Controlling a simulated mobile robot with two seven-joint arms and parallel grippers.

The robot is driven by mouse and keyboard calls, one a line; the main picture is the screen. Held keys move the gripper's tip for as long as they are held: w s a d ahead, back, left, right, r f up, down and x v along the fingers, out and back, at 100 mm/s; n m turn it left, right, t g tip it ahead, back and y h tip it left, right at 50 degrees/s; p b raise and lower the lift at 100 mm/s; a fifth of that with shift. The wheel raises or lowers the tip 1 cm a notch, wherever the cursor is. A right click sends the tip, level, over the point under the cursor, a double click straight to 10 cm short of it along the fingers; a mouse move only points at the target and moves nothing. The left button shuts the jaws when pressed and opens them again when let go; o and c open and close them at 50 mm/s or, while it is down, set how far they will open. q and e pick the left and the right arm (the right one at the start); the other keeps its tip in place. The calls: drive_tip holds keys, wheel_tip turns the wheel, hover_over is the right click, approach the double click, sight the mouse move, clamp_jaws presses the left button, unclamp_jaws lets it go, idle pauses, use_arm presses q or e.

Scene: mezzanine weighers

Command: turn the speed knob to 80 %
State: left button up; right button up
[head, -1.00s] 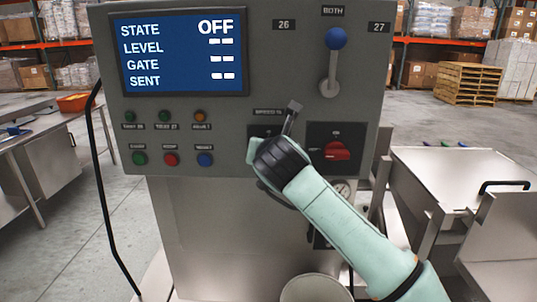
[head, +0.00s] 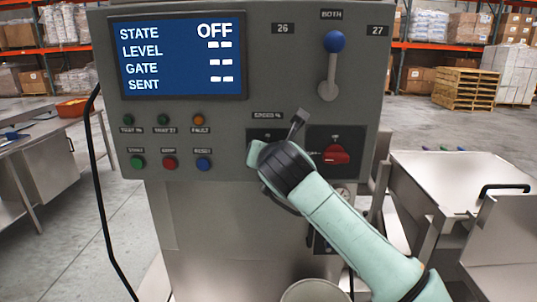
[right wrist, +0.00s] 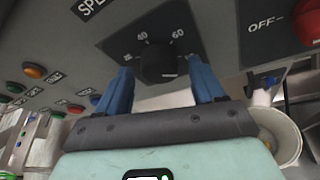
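The speed knob (right wrist: 158,62) is black and round, on a dark plate with the marks 40 and 60 above it. A short pale line shows at its lower right; I cannot read the setting. My right gripper (right wrist: 161,78) is open, one blue finger on each side of the knob, with a small gap on both sides. In the head view the right hand (head: 285,165) covers the knob, below the speed label (head: 267,115). The display (head: 178,57) reads STATE OFF, with dashes for level, gate and sent. My left gripper is not in view.
A red rotary switch (head: 337,154) sits just right of the hand. A blue-topped lever (head: 334,42) stands above it. Lamps and green, red and blue buttons (head: 170,163) are to the left. A steel trough (head: 450,180) stands at the right.

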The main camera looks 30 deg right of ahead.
drive_tip(key=shift+s+r, duration=0.1)
drive_tip(key=shift+s, duration=0.05)
drive_tip(key=v, duration=1.3)
drive_tip(key=shift+b, duration=0.4)
